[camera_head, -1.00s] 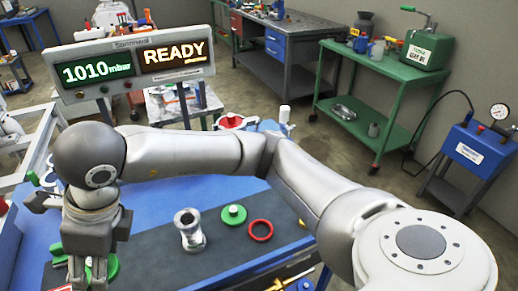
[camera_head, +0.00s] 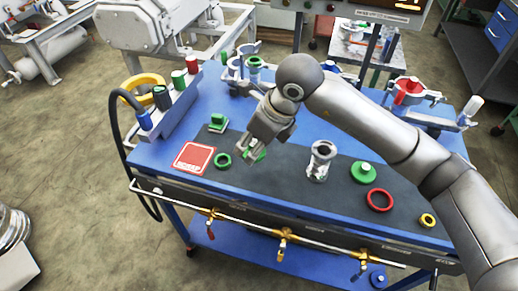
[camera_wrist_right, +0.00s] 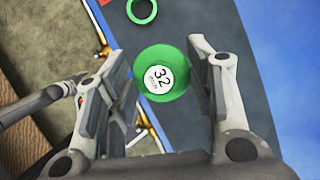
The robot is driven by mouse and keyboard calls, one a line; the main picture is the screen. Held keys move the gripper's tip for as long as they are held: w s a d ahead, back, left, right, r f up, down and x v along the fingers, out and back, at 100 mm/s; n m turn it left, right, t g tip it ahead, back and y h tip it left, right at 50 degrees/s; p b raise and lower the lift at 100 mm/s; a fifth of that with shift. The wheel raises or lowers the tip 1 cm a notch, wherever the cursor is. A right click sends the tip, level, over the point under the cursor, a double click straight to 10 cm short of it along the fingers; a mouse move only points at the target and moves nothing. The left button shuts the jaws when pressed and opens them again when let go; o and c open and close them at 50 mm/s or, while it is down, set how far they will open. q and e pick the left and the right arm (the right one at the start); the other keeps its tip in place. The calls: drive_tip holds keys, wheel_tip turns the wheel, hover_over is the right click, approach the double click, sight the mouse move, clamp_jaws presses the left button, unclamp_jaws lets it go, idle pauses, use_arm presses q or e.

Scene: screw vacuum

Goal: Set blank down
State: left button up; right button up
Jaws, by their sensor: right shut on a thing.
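The blank, a green disc marked 32 (camera_wrist_right: 158,78), sits between the two fingers of my right gripper (camera_wrist_right: 158,95) in the right wrist view. In the head view my right gripper (camera_head: 252,157) points down over the dark mat (camera_head: 290,190), shut on the blank, whose green edge (camera_head: 260,154) shows beside the fingers. I cannot tell whether the blank touches the mat. A green ring (camera_head: 223,160) lies just left of the gripper and also shows in the wrist view (camera_wrist_right: 142,10). My left gripper is not in view.
A red square plate (camera_head: 194,158) and a green block (camera_head: 217,122) are at left. A metal fitting (camera_head: 321,160), a green knobbed disc (camera_head: 363,172), a red ring (camera_head: 379,200) and a yellow ring (camera_head: 428,220) are at right. Brass valves (camera_head: 284,243) line the front.

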drive_tip(key=w+f, duration=0.2)
drive_tip(key=f, duration=0.1)
drive_tip(key=w+f, duration=0.1)
drive_tip(key=shift+w+d+f, duration=0.1)
drive_tip(key=shift+d+f, duration=0.05)
drive_tip(key=shift+d, duration=0.2)
drive_tip(key=f+p, duration=0.1)
drive_tip(key=f, duration=0.2)
drive_tip(key=shift+w+f, duration=0.1)
drive_tip(key=shift+w, duration=0.1)
drive_tip(key=shift+f, duration=0.3)
drive_tip(key=o, duration=1.1)
drive_tip(key=shift+c, duration=0.2)
drive_tip(key=shift+r, duration=0.15)
drive_tip(key=shift+d+r, duration=0.1)
drive_tip(key=shift+r, duration=0.1)
drive_tip(key=b+v, duration=0.1)
drive_tip(key=v, duration=1)
drive_tip(key=shift+r, duration=0.35)
